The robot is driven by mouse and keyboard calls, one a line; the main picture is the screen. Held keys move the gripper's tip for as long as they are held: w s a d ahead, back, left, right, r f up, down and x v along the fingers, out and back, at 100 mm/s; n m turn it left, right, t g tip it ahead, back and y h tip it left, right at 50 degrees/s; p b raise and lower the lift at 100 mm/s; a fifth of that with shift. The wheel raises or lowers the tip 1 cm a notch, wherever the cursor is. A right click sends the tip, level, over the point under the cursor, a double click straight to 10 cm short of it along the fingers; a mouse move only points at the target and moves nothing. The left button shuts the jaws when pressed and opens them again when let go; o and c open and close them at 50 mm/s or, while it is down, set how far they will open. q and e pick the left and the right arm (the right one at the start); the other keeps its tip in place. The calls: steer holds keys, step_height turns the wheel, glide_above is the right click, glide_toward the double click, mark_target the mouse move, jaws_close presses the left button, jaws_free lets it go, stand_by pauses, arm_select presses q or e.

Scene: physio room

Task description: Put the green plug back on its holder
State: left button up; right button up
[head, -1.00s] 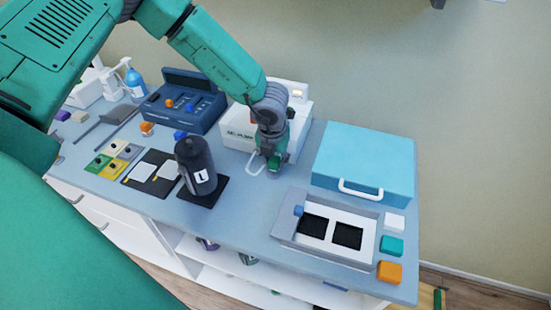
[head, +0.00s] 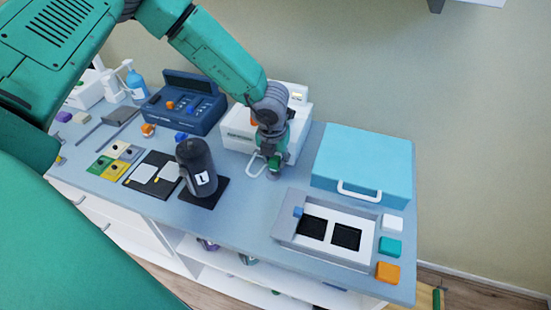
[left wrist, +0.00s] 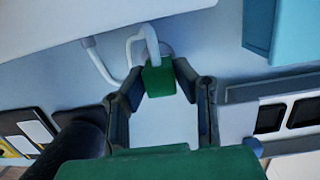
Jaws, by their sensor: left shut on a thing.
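The green plug (left wrist: 160,80) is a small green block between my left fingertips in the left wrist view. A white hose or cable bends away from its far end. My left gripper (left wrist: 160,84) is shut on it. In the head view my left gripper (head: 273,166) points down just in front of the white machine (head: 238,128), low over the table. A grey round piece (left wrist: 167,48) shows partly behind the plug. I cannot tell whether it is the holder, or whether the plug touches it. My right gripper is not in view.
A dark bottle (head: 195,160) stands left of the gripper. A light-blue case (head: 365,160) and a grey tray with black pads (head: 284,228) are to the right. The blue-grey table (head: 245,205) is clear in front of the gripper.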

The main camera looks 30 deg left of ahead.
arm_select(q)
steer(key=shift+a, duration=0.3)
stand_by(0.6)
steer(key=shift+p, duration=0.35)
steer(key=shift+f+b, duration=1)
steer(key=shift+f, duration=0.45)
stand_by(1.1)
stand_by(0.4)
steer(key=o, duration=1)
steer(key=shift+o, duration=0.4)
steer(key=o, duration=0.4)
steer(key=shift+r, duration=0.1)
